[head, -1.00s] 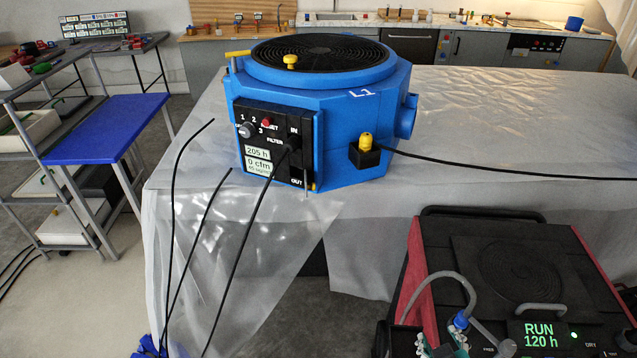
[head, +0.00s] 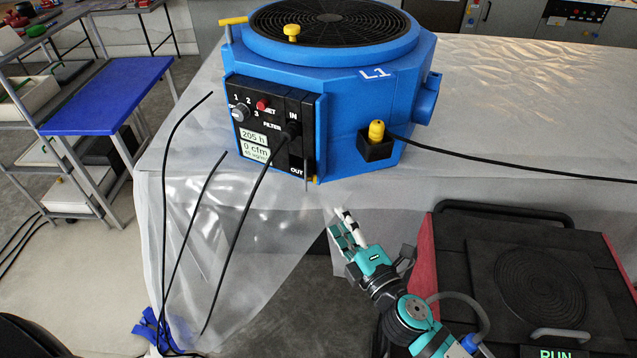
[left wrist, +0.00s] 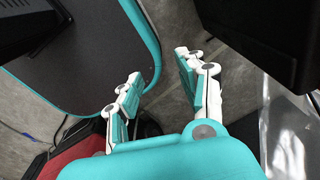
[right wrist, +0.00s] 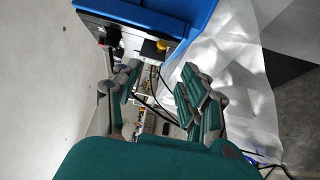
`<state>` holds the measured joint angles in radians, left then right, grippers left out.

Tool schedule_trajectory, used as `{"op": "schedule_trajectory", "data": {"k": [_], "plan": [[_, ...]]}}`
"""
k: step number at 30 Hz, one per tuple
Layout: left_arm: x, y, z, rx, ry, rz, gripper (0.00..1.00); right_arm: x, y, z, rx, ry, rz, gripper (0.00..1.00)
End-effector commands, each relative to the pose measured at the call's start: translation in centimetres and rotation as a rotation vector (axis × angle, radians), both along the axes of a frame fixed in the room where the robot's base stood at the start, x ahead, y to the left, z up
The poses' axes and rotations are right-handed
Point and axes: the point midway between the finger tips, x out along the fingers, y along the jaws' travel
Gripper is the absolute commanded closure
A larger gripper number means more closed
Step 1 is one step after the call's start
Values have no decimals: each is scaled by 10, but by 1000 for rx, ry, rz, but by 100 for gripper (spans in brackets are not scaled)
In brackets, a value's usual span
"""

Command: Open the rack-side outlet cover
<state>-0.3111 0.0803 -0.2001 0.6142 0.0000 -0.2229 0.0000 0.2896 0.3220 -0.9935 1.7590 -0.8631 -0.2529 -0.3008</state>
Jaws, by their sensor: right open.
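The blue air machine (head: 345,100), marked L1, stands on the plastic-covered table. Its black front panel (head: 270,130) carries a dial, a red button, displays and IN, FILTER and OUT labels. A round blue port (head: 428,97) sticks out on its right side. I cannot tell which part is the rack-side outlet cover; the machine's left side is mostly hidden. My right gripper (head: 345,225) is open and empty, below and right of the panel, apart from it. In the right wrist view, the machine (right wrist: 190,15) is beyond the fingers. My left gripper (left wrist: 158,72) is open and empty.
A blue-topped rack (head: 108,98) stands left of the table. Black cables hang before the plastic sheet (head: 185,260). A yellow plug (head: 376,131) with a cable sits at the machine's right. A red and black unit (head: 525,270) stands at lower right.

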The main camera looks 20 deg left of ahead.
Motion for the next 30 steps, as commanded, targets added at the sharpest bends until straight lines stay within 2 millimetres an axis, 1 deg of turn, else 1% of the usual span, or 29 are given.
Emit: {"op": "schedule_trajectory", "data": {"k": [1,2,5,8,12,15,21,30], "plan": [[-5,0,-3,1,7,0,60,10,9,1,1,-4,0,57],[-7,0,-4,1,10,0,60,15,14,0,1,-4,-1,57],[-8,0,-8,0,11,-1,60,31,29,0,1,-4,0,57],[1,0,-13,0,-1,-1,60,46,44,0,3,-3,0,57],[21,-2,-20,-3,-31,-1,60,66,62,-1,1,-1,-1,57],[26,-2,-24,-5,-41,-1,60,77,72,-1,1,-1,-1,57],[20,-2,-29,-3,-30,-1,60,87,82,0,2,1,-1,57],[10,-1,-30,-1,-15,0,60,89,83,1,2,2,-2,57]]}}
